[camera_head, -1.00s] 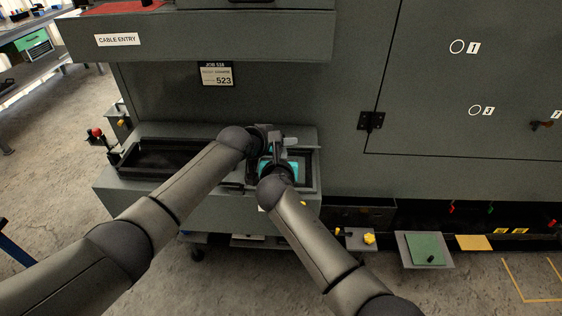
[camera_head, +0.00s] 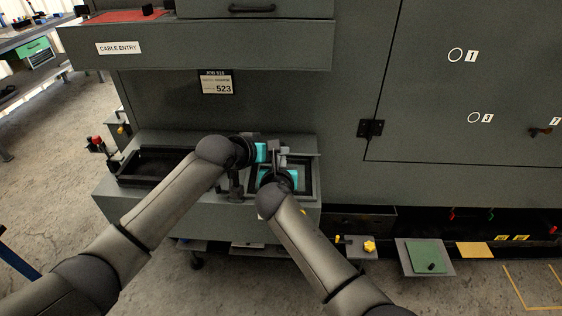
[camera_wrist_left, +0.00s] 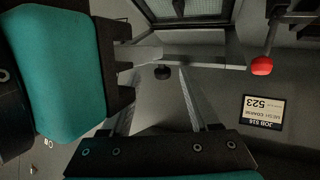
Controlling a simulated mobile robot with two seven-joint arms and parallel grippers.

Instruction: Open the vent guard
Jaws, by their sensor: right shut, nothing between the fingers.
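A dark-framed panel (camera_head: 309,182) lies in the right part of the low ledge and is partly hidden by my grippers. In the left wrist view a mesh panel in a dark frame (camera_wrist_left: 205,8) shows at the top edge. I take it for the vent guard, but its angle is unclear. My right gripper (camera_head: 282,156) is shut and empty over the panel; in the left wrist view it comes in from the left, its fingers by a pale bar. My left gripper (camera_wrist_left: 160,95) has its fingers apart with nothing between them, just left of the right gripper.
A red ball knob (camera_wrist_left: 262,66) sits near the bar's end. A dark open tray (camera_head: 150,165) lies left on the ledge. The job label (camera_head: 216,82) is on the wall behind. The cable entry shelf (camera_head: 200,47) overhangs the ledge. Two arms crowd the space.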

